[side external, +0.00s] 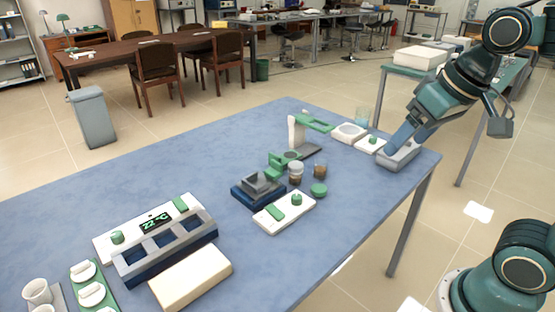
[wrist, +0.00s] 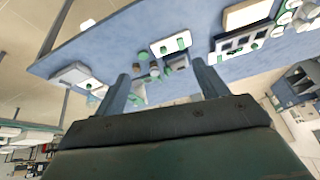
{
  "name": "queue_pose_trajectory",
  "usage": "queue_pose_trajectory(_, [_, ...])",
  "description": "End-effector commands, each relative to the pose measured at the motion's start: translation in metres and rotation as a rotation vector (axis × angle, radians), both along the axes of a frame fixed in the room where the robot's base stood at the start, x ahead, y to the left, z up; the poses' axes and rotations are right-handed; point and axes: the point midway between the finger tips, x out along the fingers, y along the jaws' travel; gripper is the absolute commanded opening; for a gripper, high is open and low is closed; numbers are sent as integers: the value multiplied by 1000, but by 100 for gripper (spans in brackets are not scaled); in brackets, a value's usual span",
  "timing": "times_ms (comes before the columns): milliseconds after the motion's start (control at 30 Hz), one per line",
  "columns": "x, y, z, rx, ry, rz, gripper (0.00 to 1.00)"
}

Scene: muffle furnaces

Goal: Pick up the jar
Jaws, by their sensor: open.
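Two small jars stand side by side mid-table in the side view: one with a pale top (side external: 296,172) and a brown one (side external: 320,170). Which one the task means I cannot tell. A round green lid or cap (side external: 319,190) lies in front of them. My gripper (side external: 394,145) is over the table's right end, well to the right of the jars, above a grey tray-like object (side external: 399,157). In the wrist view my gripper (wrist: 161,68) has its two fingers wide apart with nothing held. The jars (wrist: 154,69) show small and distant between the fingers.
A green-and-white stand (side external: 302,130) rises behind the jars. A dark blue device (side external: 257,190) is left of them, a white plate (side external: 270,221) in front. White devices (side external: 349,132) stand near the gripper. A device with a display (side external: 150,232) is further left. The blue table (side external: 110,185) is clear at back left.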

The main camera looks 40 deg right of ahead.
Motion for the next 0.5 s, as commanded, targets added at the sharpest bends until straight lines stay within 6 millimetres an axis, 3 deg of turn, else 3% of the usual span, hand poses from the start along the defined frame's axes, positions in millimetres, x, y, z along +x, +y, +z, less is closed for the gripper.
queue_pose_trajectory(233, [55, -8, 15, 64, 57, -167, 73])
queue_pose_trajectory(500, [115, -20, 18, 125, 115, -352, 73])
